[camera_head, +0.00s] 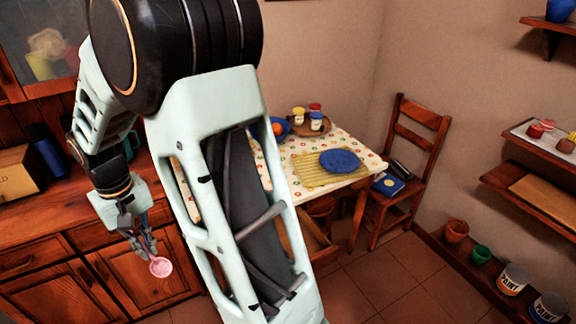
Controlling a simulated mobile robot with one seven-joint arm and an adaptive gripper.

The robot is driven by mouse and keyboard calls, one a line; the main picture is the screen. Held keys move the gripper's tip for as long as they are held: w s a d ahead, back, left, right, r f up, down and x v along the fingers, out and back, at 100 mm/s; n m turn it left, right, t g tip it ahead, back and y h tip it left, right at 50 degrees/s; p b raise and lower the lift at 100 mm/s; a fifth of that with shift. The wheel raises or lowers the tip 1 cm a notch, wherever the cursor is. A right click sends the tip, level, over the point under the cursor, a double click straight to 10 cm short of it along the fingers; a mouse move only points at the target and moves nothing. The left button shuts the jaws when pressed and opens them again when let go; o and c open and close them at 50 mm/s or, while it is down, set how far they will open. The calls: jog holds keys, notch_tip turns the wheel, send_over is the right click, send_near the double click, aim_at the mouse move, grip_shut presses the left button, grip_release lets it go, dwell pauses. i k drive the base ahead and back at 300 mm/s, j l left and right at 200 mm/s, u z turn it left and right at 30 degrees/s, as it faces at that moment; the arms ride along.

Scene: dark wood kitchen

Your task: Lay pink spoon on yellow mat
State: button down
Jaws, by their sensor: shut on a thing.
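The pink spoon (160,267) hangs from my gripper (145,250), bowl end down, in front of the dark wood cabinet doors at the left. My gripper is shut on it, and the handle is mostly hidden between the fingers. The yellow mat (302,176) lies on the table with the patterned white cloth. A blue plate (341,161) sits on the mat's right part. My gripper is well left of the mat, and my arm covers the table's left part.
A round brown tray (328,130) with jars stands at the table's back. A wooden chair (402,160) with a blue box (388,184) stands right. Pots and paint cans (513,279) line the right wall. The wooden counter (40,215) holds a cardboard box (17,174).

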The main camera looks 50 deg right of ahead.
aim_at(314, 179)
jog(key=l+u, duration=0.35)
jog(key=u, duration=0.2)
jog(key=k+l, duration=0.1)
jog(key=l, duration=1.2)
jog(key=k+l, duration=0.15)
jog(key=l, duration=0.5)
jog(key=k+l, duration=0.1)
jog(key=l, duration=1.2)
jog(key=k+l, duration=0.15)
jog(key=l, duration=0.5)
